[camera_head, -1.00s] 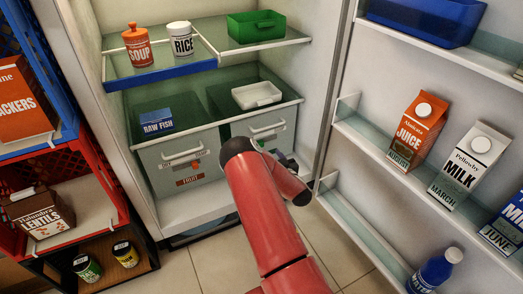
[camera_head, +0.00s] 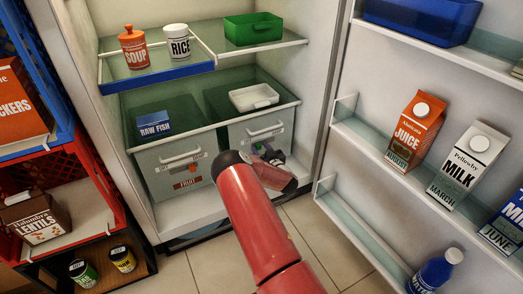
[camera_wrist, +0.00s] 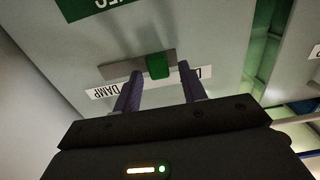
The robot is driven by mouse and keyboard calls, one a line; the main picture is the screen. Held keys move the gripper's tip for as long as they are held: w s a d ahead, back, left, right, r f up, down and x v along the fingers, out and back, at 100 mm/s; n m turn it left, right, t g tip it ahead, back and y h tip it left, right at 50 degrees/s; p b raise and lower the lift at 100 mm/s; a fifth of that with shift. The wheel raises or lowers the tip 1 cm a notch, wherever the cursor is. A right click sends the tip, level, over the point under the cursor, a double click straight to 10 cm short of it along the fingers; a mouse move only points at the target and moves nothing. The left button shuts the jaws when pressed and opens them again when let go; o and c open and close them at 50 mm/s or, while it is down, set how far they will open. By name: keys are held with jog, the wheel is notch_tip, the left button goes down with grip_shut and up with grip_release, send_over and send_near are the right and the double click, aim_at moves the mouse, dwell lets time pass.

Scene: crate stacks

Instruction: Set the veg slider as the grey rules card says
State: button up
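In the wrist view the right drawer's front shows upside down, with part of a green label (camera_wrist: 98,3). The veg slider is a green knob (camera_wrist: 158,66) on a short grey track (camera_wrist: 125,69). A white strip below the track reads DAMP at picture left; the word at picture right is mostly hidden by a finger. My gripper (camera_wrist: 160,80) is open, its purple fingertips on either side of the knob, with visible gaps. In the head view my gripper (camera_head: 262,150) is at the right drawer (camera_head: 240,130), hiding its slider. I see no grey rules card.
The left drawer, labelled FRUIT (camera_head: 188,184), has its own orange-red knob (camera_head: 193,167). A raw fish box (camera_head: 154,125) and a white tray (camera_head: 254,97) sit above the drawers. The open fridge door with cartons (camera_head: 418,128) stands at right; crates (camera_head: 70,175) at left.

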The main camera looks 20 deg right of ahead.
grip_shut()
jog(key=d+b, duration=0.2)
jog(key=d, duration=0.4)
jog(key=shift+f, duration=0.1)
jog(key=shift+w+d, duration=0.1)
jog(key=shift+d, duration=0.1)
jog(key=shift+o, duration=0.6)
grip_release()
jog(key=shift+d, duration=0.1)
